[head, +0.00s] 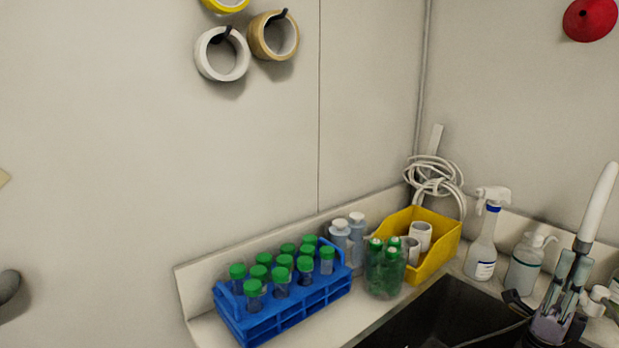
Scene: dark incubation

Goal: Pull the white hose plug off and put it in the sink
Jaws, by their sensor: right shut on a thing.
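My right gripper (572,272) is at the lower right, over the right side of the dark sink (436,312), with its fingers pointing up. It is shut on a long, white, tapered piece (600,205) that rises from between the fingertips and leans right. This looks like the white hose plug; its lower end is hidden by the fingers. I cannot tell whether it is still joined to a hose. The sink is only partly in view, cut off by the bottom edge. My left gripper is not in view.
A spray bottle (485,235) and a pump bottle (526,262) stand behind the sink. Tape rolls (222,55) hang on the wall.

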